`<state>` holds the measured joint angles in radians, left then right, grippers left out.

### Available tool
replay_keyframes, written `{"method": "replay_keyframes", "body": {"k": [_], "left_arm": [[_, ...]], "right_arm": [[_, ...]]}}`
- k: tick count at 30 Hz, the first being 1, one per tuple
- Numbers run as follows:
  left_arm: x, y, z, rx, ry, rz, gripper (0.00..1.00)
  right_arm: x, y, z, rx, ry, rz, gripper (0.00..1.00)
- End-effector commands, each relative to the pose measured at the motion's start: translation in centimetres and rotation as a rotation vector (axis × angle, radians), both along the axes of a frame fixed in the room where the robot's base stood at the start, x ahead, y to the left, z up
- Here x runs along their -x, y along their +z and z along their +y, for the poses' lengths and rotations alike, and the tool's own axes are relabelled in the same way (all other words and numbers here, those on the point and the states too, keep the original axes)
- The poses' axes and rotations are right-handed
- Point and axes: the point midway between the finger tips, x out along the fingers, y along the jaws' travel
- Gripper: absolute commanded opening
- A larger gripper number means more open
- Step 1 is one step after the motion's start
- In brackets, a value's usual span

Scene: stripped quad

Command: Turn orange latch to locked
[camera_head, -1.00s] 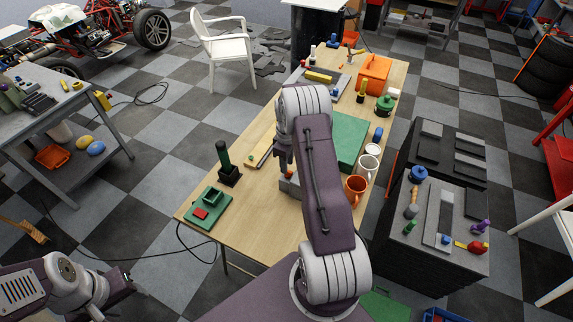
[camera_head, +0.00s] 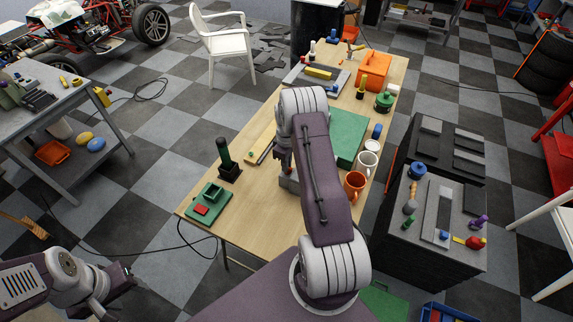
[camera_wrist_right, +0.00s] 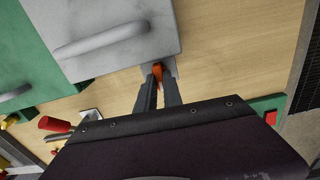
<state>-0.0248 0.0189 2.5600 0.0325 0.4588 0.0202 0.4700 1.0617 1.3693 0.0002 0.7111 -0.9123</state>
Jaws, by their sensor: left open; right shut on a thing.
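The orange latch (camera_wrist_right: 157,72) shows in the right wrist view at the near edge of a grey box (camera_wrist_right: 120,55) with a bar handle. My right gripper (camera_wrist_right: 158,84) is shut on the latch, and its fingers cover part of it. In the head view my right gripper (camera_head: 284,166) is low over the workbench beside the grey box (camera_head: 288,183), which my arm mostly hides. The latch cannot be made out there. My left gripper (camera_head: 127,278) is open and empty at the lower left, away from the bench.
The wooden workbench (camera_head: 240,225) carries a green box (camera_head: 347,135), an orange mug (camera_head: 354,186), a white mug (camera_head: 367,165), a dark green cylinder in a black base (camera_head: 226,160) and a green tray (camera_head: 213,214) with a red block. A dark cabinet (camera_head: 425,260) stands at the right.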

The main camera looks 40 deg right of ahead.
Motion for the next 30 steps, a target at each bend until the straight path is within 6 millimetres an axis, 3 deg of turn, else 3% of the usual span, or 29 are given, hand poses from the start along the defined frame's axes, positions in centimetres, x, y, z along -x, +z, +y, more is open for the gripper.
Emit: {"method": "replay_keyframes", "body": {"k": [30], "left_arm": [[0.0, -3.8, 0.0, 0.000, 0.000, 0.000, 0.49]], "right_arm": [[-0.1, 0.0, -0.4, 0.001, -0.827, -0.004, 0.00]]}}
